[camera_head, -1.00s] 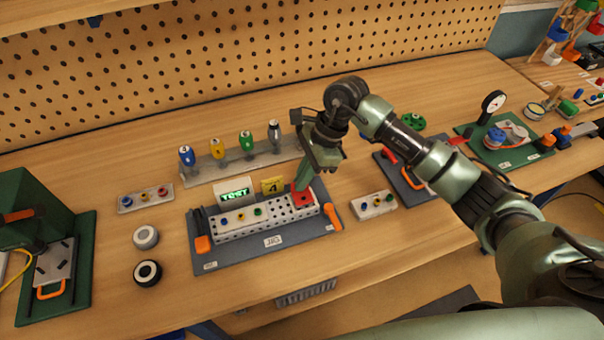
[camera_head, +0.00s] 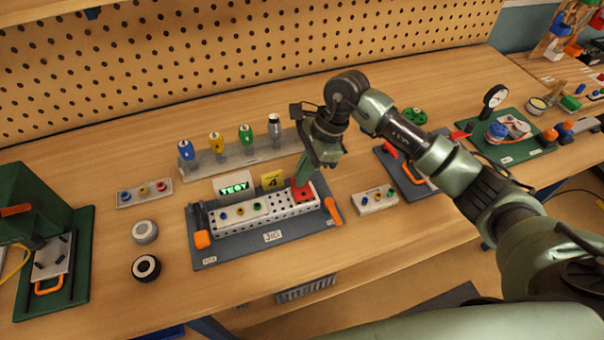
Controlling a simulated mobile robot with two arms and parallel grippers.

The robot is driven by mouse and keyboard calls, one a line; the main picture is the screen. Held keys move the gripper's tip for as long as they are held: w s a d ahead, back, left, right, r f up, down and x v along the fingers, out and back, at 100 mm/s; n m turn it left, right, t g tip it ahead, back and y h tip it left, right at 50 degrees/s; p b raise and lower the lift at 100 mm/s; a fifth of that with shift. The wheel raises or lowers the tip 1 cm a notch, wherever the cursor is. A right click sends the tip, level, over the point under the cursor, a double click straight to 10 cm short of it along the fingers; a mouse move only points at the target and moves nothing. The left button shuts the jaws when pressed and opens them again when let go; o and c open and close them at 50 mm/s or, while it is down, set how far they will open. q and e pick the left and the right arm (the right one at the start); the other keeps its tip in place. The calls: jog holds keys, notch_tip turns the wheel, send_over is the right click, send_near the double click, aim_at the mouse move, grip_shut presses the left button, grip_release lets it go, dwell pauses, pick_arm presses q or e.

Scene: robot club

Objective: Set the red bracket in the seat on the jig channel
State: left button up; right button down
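The red bracket (camera_head: 304,195) is at the right end of the perforated grey jig channel (camera_head: 281,210). It lies on or just above the channel top; I cannot tell whether it is fully down in the seat, which it and the fingers cover. My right gripper (camera_head: 301,182) points down at the bracket, its fingers together on the bracket's upper part, hiding some of it. The channel stands on the dark jig plate (camera_head: 235,251). My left gripper is not in view.
Orange-handled clamps (camera_head: 203,239) flank the channel. A lit display (camera_head: 235,188) and a yellow "4" card (camera_head: 272,182) stand close behind it. A rack of coloured drivers (camera_head: 231,163) is further back. A small button block (camera_head: 374,201) sits to the right. Bare table lies in front.

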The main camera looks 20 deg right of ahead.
jog(key=shift+f+b, duration=0.15)
jog(key=shift+b, duration=0.65)
dwell(1.0)
jog(key=shift+f+b, duration=0.35)
jog(key=shift+b, duration=0.35)
dwell(0.6)
jog(key=shift+b, duration=0.55)
dwell(0.6)
jog(key=shift+s+f+b, duration=0.15)
jog(key=shift+f+b, duration=0.25)
jog(key=shift+b, duration=0.45)
dwell(0.6)
jog(key=shift+f, duration=0.1)
jog(key=c, duration=1.8)
grip_release()
jog(key=shift+r, duration=0.2)
